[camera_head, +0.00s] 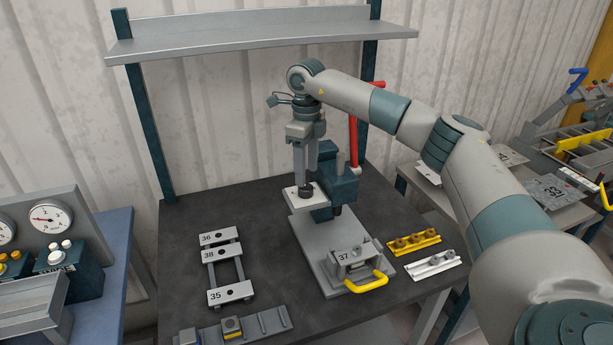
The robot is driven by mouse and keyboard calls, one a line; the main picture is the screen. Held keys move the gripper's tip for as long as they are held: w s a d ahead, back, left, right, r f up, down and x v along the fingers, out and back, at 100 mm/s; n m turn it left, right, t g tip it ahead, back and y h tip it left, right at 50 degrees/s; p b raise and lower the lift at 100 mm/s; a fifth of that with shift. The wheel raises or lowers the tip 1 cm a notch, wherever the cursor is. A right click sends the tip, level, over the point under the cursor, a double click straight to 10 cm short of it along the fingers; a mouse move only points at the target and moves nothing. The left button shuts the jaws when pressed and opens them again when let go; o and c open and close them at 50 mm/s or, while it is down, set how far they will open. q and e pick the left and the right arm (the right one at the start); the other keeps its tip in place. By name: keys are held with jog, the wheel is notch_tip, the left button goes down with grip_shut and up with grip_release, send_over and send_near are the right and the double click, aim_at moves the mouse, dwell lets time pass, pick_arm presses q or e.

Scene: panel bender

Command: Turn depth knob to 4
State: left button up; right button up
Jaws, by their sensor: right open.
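A dark round knob (306,192) sits on a pale plate (294,203) at the head of the teal bench press (345,187); I take it for the depth knob. My right gripper (306,180) points straight down over it, with its two fingers apart. The fingertips are at the knob's top, one on either side in the picture; I cannot tell whether they touch it. Any numbers or pointer on the plate are too small or hidden to read. My left gripper is not in view.
The press has a red lever (353,140) and a block marked 37 (352,257) with a yellow handle (367,283). A rack of plates marked 36, 38 and 35 (230,293) lies at left. Yellow (414,242) and white (434,265) strips lie at right. A shelf (260,36) hangs behind.

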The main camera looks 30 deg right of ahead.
aim_at(306, 187)
jog(key=shift+f+p, duration=0.65)
jog(key=shift+f, duration=1.65)
jog(key=shift+c, duration=0.5)
jog(key=c, duration=0.9)
